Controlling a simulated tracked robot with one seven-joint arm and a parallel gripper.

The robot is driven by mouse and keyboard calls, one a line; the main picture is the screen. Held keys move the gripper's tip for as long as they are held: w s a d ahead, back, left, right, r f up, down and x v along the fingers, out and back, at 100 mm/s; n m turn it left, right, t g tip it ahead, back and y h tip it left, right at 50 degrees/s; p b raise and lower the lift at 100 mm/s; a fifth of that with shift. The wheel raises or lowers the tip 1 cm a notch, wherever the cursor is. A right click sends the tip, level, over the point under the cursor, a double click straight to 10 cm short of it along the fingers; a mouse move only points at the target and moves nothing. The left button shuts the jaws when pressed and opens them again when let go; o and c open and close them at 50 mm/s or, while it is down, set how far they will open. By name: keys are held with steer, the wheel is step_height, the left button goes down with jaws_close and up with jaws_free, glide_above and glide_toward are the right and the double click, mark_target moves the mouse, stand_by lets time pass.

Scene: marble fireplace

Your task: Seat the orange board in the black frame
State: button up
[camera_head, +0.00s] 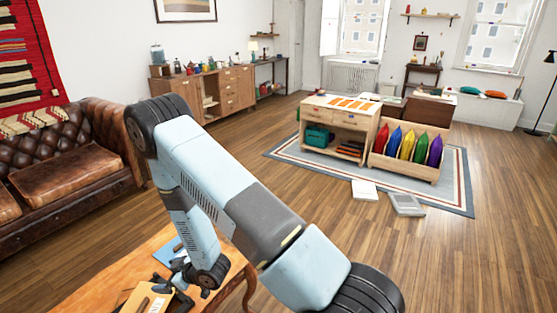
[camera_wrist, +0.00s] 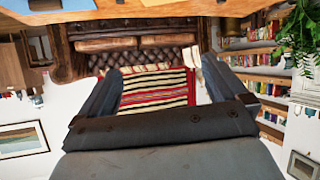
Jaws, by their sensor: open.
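My gripper (camera_wrist: 161,68) is open in the wrist view, its two dark fingers wide apart with nothing between them. In the camera_head view my arm bends down to the wooden table (camera_head: 99,279) at the lower left. A small orange-tan panel (camera_head: 138,298) with a white label and dark edges lies there beside dark parts near my wrist. I cannot tell whether it is the orange board, or which dark part is the black frame. A blue piece (camera_head: 170,250) lies farther back on the table. In the wrist view the table edge (camera_wrist: 205,8) runs along the top.
A brown leather sofa (camera_head: 70,170) stands to the left. A wooden cabinet (camera_head: 338,128) and a crate of coloured cushions (camera_head: 405,165) stand on a rug. A white flat box (camera_head: 364,190) and a grey one (camera_head: 406,204) lie at its near edge. The wooden floor (camera_head: 480,255) at right is clear.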

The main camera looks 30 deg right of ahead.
steer(key=w+d+r+m+t+h, duration=0.15)
steer(key=w+d+r, duration=0.25)
steer(key=r, duration=0.4)
steer(key=w+d+r+m+g+h, duration=0.1)
steer(key=w+d+r+h, duration=0.25)
steer(key=r, duration=0.55)
steer(key=s+d+r+m+h, duration=0.1)
steer(key=s+d+r, duration=0.1)
steer(key=d+r, duration=0.45)
steer(key=s+d+r+m+h, duration=0.15)
steer(key=d+r, duration=0.25)
steer(key=r, duration=0.5)
steer(key=s+d+r+m+g+h, duration=0.25)
steer(key=s+d+r, duration=0.55)
steer(key=s+r, duration=0.45)
steer(key=s+d+r+m, duration=0.1)
steer(key=s+r, duration=0.1)
steer(key=s, duration=0.7)
steer(key=s+d+r+m, duration=0.1)
steer(key=s+r+m, duration=0.1)
steer(key=s, duration=0.6)
steer(key=shift+s+d+r+g+y, duration=0.2)
steer(key=shift+s+r+g+y, duration=0.1)
steer(key=shift+s+r+g, duration=0.1)
steer(key=shift+c, duration=0.3)
